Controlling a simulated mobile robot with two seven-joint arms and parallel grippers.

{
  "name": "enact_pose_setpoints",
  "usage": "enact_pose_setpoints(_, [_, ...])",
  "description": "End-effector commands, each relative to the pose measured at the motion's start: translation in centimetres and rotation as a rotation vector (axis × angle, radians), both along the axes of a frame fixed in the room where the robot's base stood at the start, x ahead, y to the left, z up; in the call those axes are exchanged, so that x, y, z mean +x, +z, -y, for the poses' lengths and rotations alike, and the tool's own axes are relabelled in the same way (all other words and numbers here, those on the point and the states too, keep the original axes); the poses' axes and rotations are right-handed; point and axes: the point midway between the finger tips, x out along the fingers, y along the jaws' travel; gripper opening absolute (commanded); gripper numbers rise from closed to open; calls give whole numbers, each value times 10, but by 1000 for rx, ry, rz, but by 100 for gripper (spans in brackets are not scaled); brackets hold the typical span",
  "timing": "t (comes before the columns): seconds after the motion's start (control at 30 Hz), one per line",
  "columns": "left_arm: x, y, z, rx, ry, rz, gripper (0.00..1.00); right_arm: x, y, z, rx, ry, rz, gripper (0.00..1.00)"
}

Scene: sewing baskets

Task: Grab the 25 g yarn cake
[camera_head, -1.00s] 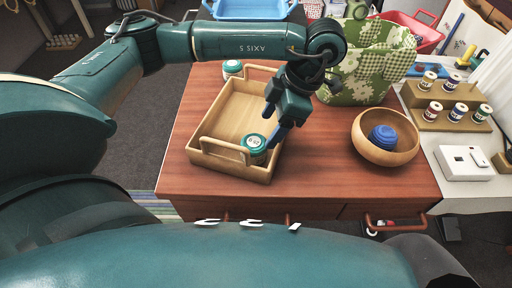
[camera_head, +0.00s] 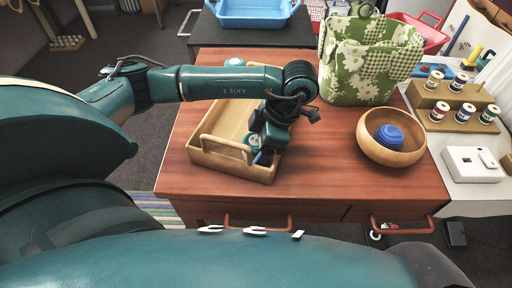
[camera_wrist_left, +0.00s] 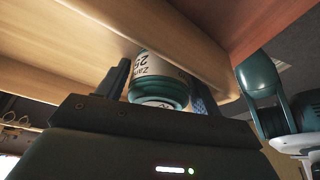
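The 25 g yarn cake is a teal and white cylinder with a printed label; a small part of it (camera_head: 250,141) shows in the head view inside the near right corner of the wooden tray (camera_head: 214,151). In the left wrist view the cake (camera_wrist_left: 160,78) stands between my left gripper's fingers (camera_wrist_left: 160,92), one on each side. Whether the fingers press on it cannot be told. In the head view my left gripper (camera_head: 260,155) points down into the tray and hides most of the cake. My right gripper is not in view.
Another teal-topped cake (camera_head: 235,62) shows behind my arm at the tray's far end. A wooden bowl (camera_head: 368,150) with a blue item (camera_head: 389,136) stands to the right. A green floral bag (camera_head: 365,60) stands behind. The red-brown table (camera_head: 320,170) is clear between tray and bowl.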

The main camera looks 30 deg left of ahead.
Motion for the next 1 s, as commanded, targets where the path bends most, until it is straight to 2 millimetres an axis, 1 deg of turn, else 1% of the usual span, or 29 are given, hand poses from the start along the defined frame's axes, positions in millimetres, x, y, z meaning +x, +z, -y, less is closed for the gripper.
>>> enact_pose_setpoints(0.03, [0,0,0,0,0,0,63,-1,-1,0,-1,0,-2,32])
enact_pose_setpoints(0.07, [0,0,0,0,0,0,60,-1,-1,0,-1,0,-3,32])
enact_pose_setpoints(0.4, [0,0,0,0,0,0,32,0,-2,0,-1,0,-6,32])
enact_pose_setpoints(0.63, [0,1,0,0,0,0,32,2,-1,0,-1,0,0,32])
enact_pose_setpoints(0.77, [1,6,0,-1,0,2,32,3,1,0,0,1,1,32])
enact_pose_setpoints(0.87, [1,16,0,-1,-1,3,32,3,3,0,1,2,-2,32])
enact_pose_setpoints(0.97, [1,30,0,0,0,4,32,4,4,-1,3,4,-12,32])
enact_pose_setpoints(1.0, [1,38,0,0,0,5,32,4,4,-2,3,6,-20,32])
